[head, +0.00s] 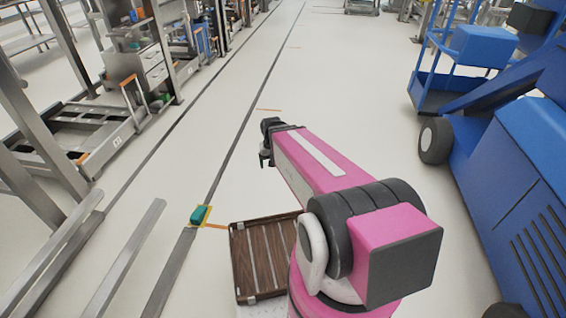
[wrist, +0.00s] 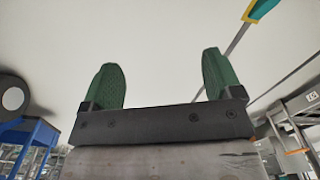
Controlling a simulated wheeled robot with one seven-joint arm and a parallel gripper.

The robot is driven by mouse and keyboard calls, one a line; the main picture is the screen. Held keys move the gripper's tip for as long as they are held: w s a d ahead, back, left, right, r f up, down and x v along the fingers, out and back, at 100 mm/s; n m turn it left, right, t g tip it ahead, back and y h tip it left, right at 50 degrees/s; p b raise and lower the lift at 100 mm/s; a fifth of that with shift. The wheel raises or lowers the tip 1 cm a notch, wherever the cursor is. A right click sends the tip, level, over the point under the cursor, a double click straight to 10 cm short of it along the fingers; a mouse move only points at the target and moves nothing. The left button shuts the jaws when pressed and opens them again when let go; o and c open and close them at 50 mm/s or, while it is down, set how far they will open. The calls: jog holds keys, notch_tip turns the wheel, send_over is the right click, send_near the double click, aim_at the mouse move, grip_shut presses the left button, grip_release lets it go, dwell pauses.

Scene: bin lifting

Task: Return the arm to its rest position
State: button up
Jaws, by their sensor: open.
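My arm is pink and black and reaches forward over the floor in the head view. My gripper (head: 264,158) hangs at its far end, small and dark there. In the wrist view my gripper (wrist: 163,80) shows two green finger pads spread wide apart, with only pale floor between them. It holds nothing. A green and yellow shape also shows at the top right of the wrist view (wrist: 262,8).
A brown slatted tray (head: 240,262) lies low beside my arm's base. A large blue machine (head: 520,180) stands at the right, with a blue cart (head: 425,95) behind it. Metal racks and rails (head: 85,140) line the left. The pale floor ahead is clear.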

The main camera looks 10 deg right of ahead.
jog(key=s+d+r, duration=0.3)
jog(key=s, duration=0.1)
jog(key=shift+s+d+r+n, duration=0.2)
jog(key=shift+s+r+n, duration=0.05)
jog(key=shift+n, duration=0.05)
dwell(0.9)
